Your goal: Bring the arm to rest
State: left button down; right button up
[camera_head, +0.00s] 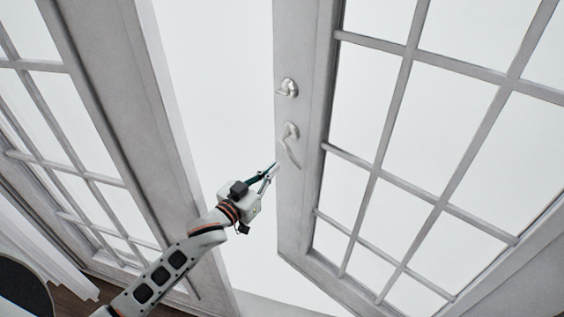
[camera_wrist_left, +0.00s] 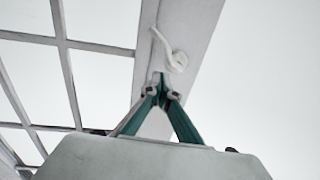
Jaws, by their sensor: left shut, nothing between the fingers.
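My left arm (camera_head: 165,275) comes in from the lower left of the head view. Its left gripper (camera_head: 272,170) is shut and empty, with its fingertips close to the free edge of the right-hand door, below the door's lever handle (camera_head: 289,145). I cannot tell whether the tips touch the door. In the left wrist view the shut fingers (camera_wrist_left: 160,82) point up at the door edge, just below the handle (camera_wrist_left: 171,52). My right gripper is not in view.
The right-hand glazed door (camera_head: 298,205) stands ajar, with a round lock (camera_head: 288,88) above its handle. The left-hand glazed door (camera_head: 125,110) stands across a bright white gap. Brown floor (camera_head: 75,300) shows at the lower left. The gap between the doors looks clear apart from my gripper.

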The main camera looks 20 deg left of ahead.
pick_arm(q)
jog(key=shift+s+a, duration=0.3)
jog(key=shift+s, duration=0.15)
jog(key=s+f+g+y, duration=0.2)
jog(key=s+f+g, duration=0.4)
jog(key=s+f, duration=1.7)
jog(key=s, duration=0.3)
jog(key=shift+s+d+m+y, duration=0.25)
jog(key=shift+s+m+y, duration=0.1)
jog(key=shift+m+y, duration=0.05)
jog(key=shift+r, duration=0.1)
